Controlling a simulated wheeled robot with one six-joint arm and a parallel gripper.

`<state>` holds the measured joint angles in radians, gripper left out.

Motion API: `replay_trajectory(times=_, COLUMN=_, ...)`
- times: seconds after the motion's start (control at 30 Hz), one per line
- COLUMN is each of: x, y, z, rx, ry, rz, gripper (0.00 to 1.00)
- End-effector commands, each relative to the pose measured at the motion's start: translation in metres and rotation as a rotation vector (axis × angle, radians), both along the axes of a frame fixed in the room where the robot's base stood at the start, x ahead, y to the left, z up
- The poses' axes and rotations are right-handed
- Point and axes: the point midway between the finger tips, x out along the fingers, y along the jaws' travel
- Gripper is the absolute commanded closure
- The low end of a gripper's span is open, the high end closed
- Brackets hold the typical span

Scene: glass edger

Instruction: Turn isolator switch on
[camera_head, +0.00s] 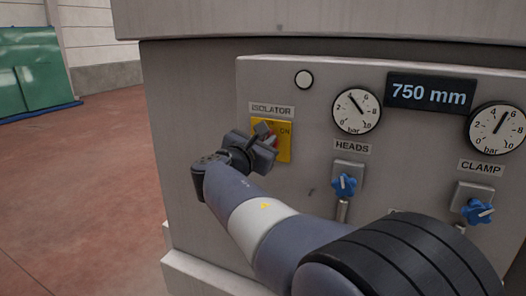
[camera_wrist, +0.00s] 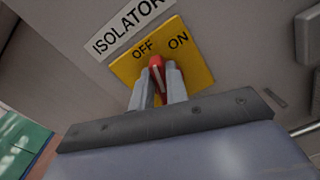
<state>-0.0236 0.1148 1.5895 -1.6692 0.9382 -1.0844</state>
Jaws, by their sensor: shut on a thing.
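The isolator switch has a yellow plate (camera_head: 285,151) under an "ISOLATOR" label on the grey machine panel. In the wrist view the plate (camera_wrist: 205,72) reads OFF and ON, and the red handle (camera_wrist: 156,66) sits between my two fingers. My gripper (camera_wrist: 157,85) is shut on the red handle. The handle's upper end lies nearer the OFF word than the ON word. In the head view my gripper (camera_head: 266,136) reaches the plate from the left and hides most of the handle, with a bit of red showing beside it.
To the right of the switch are a HEADS gauge (camera_head: 356,110) with a blue knob (camera_head: 344,186), and a CLAMP gauge (camera_head: 497,128) with another blue knob (camera_head: 477,211). A display (camera_head: 430,93) reads 750 mm. Open floor (camera_head: 75,190) lies left.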

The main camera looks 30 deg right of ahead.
Motion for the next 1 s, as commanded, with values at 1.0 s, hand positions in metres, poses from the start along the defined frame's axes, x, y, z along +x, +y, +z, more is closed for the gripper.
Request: replay_trajectory(times=1.0, x=-0.0083, y=-0.0065, z=-0.0102, rx=0.443, ry=-0.567, rz=-0.001, gripper=1.0)
